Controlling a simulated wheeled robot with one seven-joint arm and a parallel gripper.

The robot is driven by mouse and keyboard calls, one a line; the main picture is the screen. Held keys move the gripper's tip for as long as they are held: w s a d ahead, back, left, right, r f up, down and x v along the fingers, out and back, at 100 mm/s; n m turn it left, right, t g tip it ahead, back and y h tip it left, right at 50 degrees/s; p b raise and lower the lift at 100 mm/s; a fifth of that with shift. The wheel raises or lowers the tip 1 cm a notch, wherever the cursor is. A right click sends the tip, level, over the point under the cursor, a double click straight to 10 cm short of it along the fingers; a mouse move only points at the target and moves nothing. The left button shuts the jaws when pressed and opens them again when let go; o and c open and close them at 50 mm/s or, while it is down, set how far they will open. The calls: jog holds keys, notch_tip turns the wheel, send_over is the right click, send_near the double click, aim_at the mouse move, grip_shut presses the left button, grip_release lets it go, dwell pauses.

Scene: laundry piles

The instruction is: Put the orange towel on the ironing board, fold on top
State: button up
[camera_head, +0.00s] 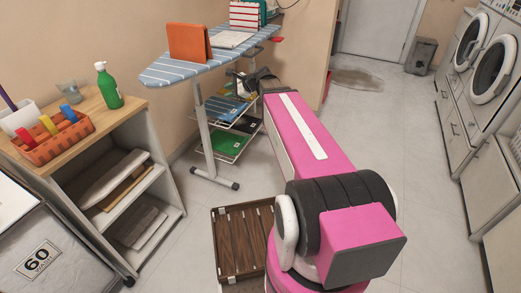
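An orange folded piece (189,42), which looks like the orange towel, stands upright on the left part of the ironing board (160,72). I cannot tell which edge of it is the fold. The board is blue with pale stripes and stands on a white leg. My pink arm reaches away from me, low and to the right of the board. My gripper (252,80) shows only as a dark shape beyond the arm's far end, below the board's right part. The arm partly hides it, and its fingers are too small to read.
A pale flat cloth (232,39) and a red-and-white striped stack (246,14) take up the board's right part. Wire shelves (228,143) stand below it. A wooden shelf unit (135,125) is at left, and a brown slatted crate (240,242) is on the floor. The right floor is open.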

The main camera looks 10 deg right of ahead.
jog(key=s+d+f+n+g+h, duration=0.3)
jog(key=s+d+f+n+h, duration=0.1)
jog(key=s+f+n, duration=0.3)
jog(key=s+d+f+n+g+h, duration=0.3)
jog(key=s+d+f+n+h, duration=0.2)
jog(key=s+f+n, duration=0.3)
jog(key=s+f+h, duration=0.1)
jog(key=s+f, duration=0.3)
jog(key=shift+s+f+n, duration=0.2)
jog(key=shift+s+n, duration=0.1)
jog(key=shift+s, duration=0.1)
jog(key=shift+d, duration=0.15)
